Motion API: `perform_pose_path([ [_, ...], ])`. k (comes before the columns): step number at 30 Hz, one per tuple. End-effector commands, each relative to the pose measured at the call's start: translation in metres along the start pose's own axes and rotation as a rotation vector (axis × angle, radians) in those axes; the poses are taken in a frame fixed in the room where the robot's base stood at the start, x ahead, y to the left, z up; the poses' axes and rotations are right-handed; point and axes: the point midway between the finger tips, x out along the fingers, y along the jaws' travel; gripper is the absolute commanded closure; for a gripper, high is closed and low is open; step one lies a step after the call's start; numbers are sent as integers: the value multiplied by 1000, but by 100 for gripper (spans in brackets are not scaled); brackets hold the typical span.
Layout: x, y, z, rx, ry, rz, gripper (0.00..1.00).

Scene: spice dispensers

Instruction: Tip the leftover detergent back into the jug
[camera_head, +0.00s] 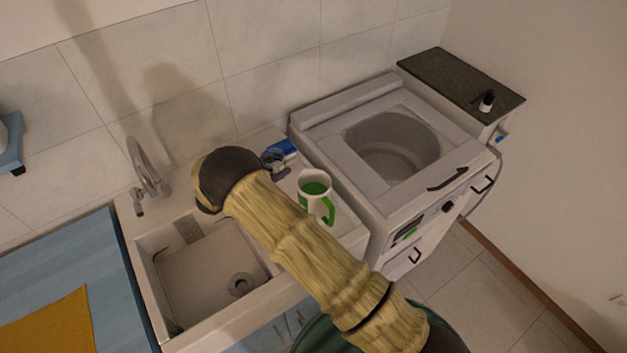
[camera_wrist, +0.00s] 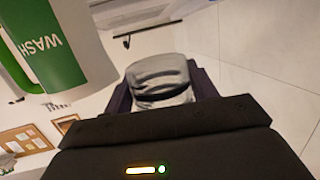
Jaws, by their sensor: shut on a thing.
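The jug (camera_head: 309,203) is white with a green handle and stands on the counter right of the sink. Its top is open and green shows inside. In the wrist view its side (camera_wrist: 65,50), with a green WASH label, fills the upper left. My gripper (camera_wrist: 163,90) is shut on a small pale grey cup (camera_wrist: 160,78) between its dark fingers. The cup is close beside the jug and apart from it in the picture. I cannot see into the cup. In the head view my gripper (camera_head: 276,162) is small and partly hidden by my arm, behind and left of the jug.
A blue item (camera_head: 284,148) lies at the counter's back. A top-loading washer (camera_head: 350,112) with an open drum stands right of the jug. The sink (camera_head: 190,285) and tap (camera_head: 145,165) are left. A dark-topped cabinet (camera_head: 450,75) holds a small bottle (camera_head: 487,102).

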Motion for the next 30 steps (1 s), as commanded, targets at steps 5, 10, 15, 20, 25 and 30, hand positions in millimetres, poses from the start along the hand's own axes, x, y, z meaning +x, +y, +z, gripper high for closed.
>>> perform_pose_path([
  [5, -4, 0, -21, 1, 0, 0, 70],
  [10, -8, 0, -35, 2, 1, -1, 70],
  [15, -8, 0, -36, 0, 1, -1, 70],
  [20, -8, 0, -36, 0, 1, -1, 70],
  [25, -8, 0, -36, 0, 1, -1, 70],
  [30, -8, 0, -40, 1, 1, -1, 70],
])
